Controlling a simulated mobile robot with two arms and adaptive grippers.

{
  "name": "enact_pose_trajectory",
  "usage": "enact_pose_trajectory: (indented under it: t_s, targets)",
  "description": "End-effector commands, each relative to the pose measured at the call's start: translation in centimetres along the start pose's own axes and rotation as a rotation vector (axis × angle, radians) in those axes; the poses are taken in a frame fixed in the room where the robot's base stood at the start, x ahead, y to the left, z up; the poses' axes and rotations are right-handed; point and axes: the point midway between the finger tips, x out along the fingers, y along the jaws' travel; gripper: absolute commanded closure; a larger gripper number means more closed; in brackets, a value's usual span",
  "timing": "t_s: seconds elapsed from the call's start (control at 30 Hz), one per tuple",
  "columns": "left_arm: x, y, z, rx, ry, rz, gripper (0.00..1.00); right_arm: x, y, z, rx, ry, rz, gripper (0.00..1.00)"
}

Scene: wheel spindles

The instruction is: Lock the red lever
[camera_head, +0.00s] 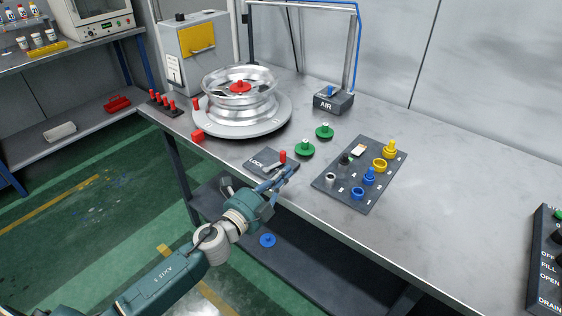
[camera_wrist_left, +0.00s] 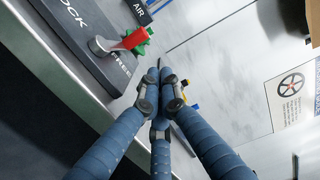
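The red lever (camera_head: 283,157) stands on a dark plate (camera_head: 259,159) at the table's front edge. In the left wrist view its red handle (camera_wrist_left: 134,39) sits on a grey metal arm. The plate (camera_wrist_left: 62,42) is marked LOCK at one end and FREE at the other; the handle is at the FREE end. My left gripper (camera_head: 292,170) is just in front of and to the right of the lever, apart from it. In the left wrist view its blue fingers (camera_wrist_left: 160,82) meet at the tips, with nothing seen between them. My right gripper is not in view.
Green knobs (camera_head: 305,148) stand behind the lever. A dark board (camera_head: 335,194) with blue and yellow parts lies to the right. A metal wheel (camera_head: 240,100) on a round base stands behind left, near a red block (camera_head: 197,136). The table's right side is mostly clear.

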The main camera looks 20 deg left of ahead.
Motion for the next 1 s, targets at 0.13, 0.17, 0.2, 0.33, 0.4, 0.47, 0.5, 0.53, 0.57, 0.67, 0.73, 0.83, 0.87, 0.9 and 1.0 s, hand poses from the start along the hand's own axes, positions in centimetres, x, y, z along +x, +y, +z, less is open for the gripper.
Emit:
enact_pose_trajectory:
  t_s: [0.13, 0.17, 0.2, 0.33, 0.4, 0.47, 0.5, 0.53, 0.57, 0.67, 0.73, 0.83, 0.87, 0.9, 1.0]
  targets:
    - [1.7, 0.0, 1.7, 0.001, -0.001, 0.0, 1.0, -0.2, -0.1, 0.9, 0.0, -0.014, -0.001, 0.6]
    - [1.9, 0.0, 1.9, 0.001, -0.001, 0.001, 1.0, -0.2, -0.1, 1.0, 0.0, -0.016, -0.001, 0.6]
    - [2.2, 0.0, 2.2, 0.0, -0.001, 0.0, 1.0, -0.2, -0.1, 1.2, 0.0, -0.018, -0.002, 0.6]
    - [2.6, 0.1, 2.7, -0.001, 0.001, 0.001, 1.0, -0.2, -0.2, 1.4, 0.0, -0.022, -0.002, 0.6]
    - [2.8, 0.1, 2.8, -0.002, 0.001, 0.001, 1.0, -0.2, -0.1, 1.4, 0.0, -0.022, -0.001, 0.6]
    - [2.8, 0.1, 2.8, -0.001, 0.0, 0.001, 1.0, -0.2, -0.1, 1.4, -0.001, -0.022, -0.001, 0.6]
    - [2.8, 0.1, 2.8, -0.001, 0.0, 0.001, 1.0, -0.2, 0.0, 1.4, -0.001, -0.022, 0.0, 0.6]
    - [2.8, 0.1, 2.8, -0.001, 0.0, 0.001, 1.0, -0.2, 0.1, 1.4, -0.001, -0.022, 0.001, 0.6]
    - [2.8, 0.1, 2.8, -0.001, 0.0, 0.001, 1.0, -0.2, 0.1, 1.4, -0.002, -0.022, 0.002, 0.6]
    - [2.7, 0.1, 2.8, -0.001, 0.0, 0.001, 1.0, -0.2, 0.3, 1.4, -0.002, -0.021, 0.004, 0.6]
    - [2.7, 0.1, 2.8, -0.001, -0.001, 0.001, 1.0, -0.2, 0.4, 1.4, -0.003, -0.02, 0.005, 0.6]
    - [2.8, 0.1, 2.8, -0.001, -0.011, 0.001, 1.0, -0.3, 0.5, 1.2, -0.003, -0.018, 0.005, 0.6]
    - [2.8, 0.1, 2.8, -0.001, -0.017, 0.001, 1.0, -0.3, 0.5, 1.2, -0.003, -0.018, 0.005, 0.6]
    - [2.9, 0.0, 2.8, -0.001, -0.025, 0.001, 1.0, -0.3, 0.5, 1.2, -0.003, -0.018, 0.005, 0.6]
    - [2.9, 0.0, 2.8, -0.001, -0.049, 0.001, 1.0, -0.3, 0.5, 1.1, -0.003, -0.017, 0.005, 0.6]
